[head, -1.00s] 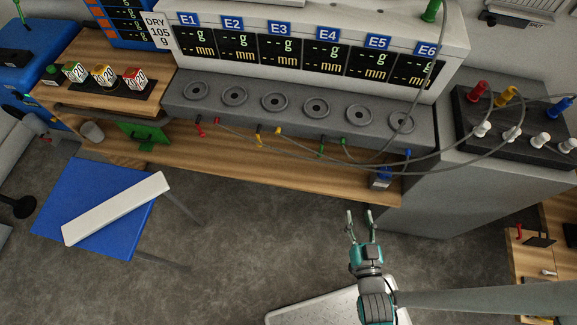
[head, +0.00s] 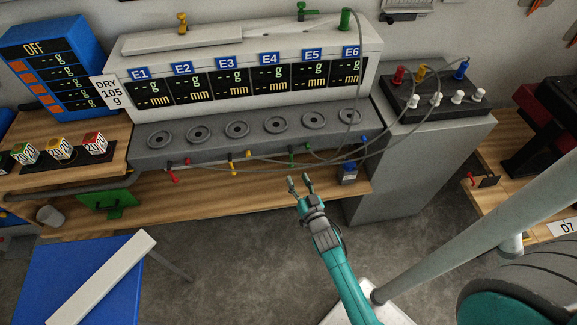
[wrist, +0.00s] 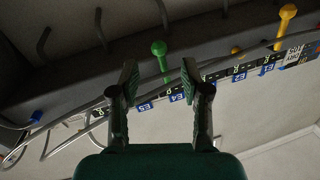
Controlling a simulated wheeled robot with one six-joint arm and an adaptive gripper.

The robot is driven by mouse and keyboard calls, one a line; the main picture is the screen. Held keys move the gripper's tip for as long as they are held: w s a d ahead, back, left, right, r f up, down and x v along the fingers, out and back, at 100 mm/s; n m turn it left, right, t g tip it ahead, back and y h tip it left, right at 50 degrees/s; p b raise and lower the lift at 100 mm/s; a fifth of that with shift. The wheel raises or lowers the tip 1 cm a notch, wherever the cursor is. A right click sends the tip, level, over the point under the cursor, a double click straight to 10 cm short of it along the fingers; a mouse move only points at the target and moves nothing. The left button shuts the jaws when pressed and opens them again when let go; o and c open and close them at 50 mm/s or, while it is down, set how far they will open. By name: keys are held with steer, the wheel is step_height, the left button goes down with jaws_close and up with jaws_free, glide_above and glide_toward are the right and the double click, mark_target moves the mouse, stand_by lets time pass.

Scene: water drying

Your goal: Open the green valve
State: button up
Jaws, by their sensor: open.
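A green valve knob (head: 291,153) hangs from the front of the grey ledge, with another small green fitting (head: 306,147) just right of it. A round green knob on a stem (wrist: 159,48) shows ahead of my gripper in the wrist view, centred between the fingers. I cannot tell which of the two green pieces it is. My gripper (head: 299,182) is open and empty, just below and in front of the green pieces, apparently without touching. Its two fingers (wrist: 160,82) are spread in the wrist view.
Yellow (head: 232,159), red (head: 171,172) and blue (head: 364,140) handles line the same ledge (head: 200,150). Grey hoses (head: 340,157) loop close to the green pieces. A small blue-labelled bottle (head: 348,174) stands right of my gripper. A blue table (head: 85,285) is at lower left.

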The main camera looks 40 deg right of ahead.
mark_target(291, 165)
steer(key=x, duration=0.7)
steer(key=shift+w+d, duration=0.15)
steer(key=shift+w, duration=0.05)
jaws_close()
